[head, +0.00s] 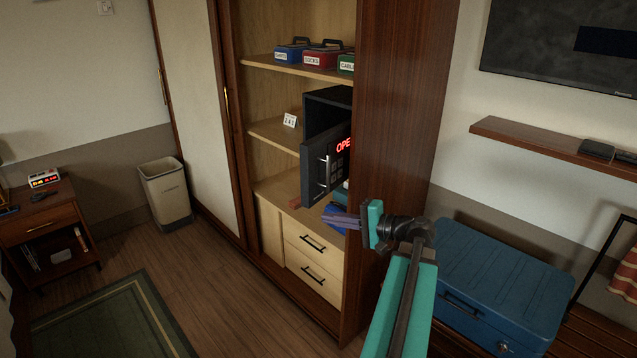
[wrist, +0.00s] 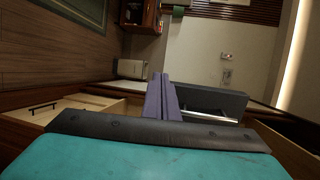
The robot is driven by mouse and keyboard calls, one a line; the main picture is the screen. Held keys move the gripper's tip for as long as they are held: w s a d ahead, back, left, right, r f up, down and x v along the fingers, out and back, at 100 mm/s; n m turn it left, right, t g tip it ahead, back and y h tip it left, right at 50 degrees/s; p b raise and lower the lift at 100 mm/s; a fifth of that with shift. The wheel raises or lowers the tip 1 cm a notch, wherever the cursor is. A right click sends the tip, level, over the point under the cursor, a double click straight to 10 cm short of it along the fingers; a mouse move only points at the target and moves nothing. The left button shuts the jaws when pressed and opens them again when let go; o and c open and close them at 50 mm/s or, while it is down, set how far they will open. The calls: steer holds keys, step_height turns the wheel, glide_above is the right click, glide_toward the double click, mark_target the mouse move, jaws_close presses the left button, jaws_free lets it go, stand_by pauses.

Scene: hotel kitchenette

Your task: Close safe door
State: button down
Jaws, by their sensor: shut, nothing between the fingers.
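The dark grey safe (head: 330,105) stands on a wardrobe shelf. Its door (head: 313,172) is swung open toward the room, with a silver vertical handle and keypad on its face; red lettering starting "OPE" shows beside it. My gripper (head: 328,217) is shut and empty, its purple fingers pointing left, just below and in front of the open door. In the wrist view the closed fingers (wrist: 160,82) lie beside a dark panel that appears to be the safe door (wrist: 228,100), with a silver bar. I cannot tell whether they touch.
The wardrobe's brown side panel (head: 400,120) stands right of the safe. A blue item (head: 334,212) lies near the fingers. Drawers (head: 312,245) are below. A blue case (head: 500,280) sits at right. The floor (head: 220,285) in front is clear.

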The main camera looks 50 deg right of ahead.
mark_target(312, 175)
steer(key=s+d+r+t+h, duration=0.1)
steer(key=s+d+r+t, duration=0.1)
steer(key=s+d+r, duration=0.3)
step_height(312, 175, up, 4)
steer(key=shift+s+r+m+h, duration=0.1)
steer(key=shift+s+m+h, duration=0.2)
steer(key=shift+s, duration=0.5)
steer(key=shift+w, duration=0.1)
steer(key=w+p, duration=0.1)
steer(key=w, duration=0.3)
steer(key=w+a+p, duration=0.1)
steer(key=w, duration=0.3)
steer(key=w+p, duration=0.1)
steer(key=w, duration=0.4)
steer(key=shift+a, duration=0.25)
steer(key=shift+w, duration=0.35)
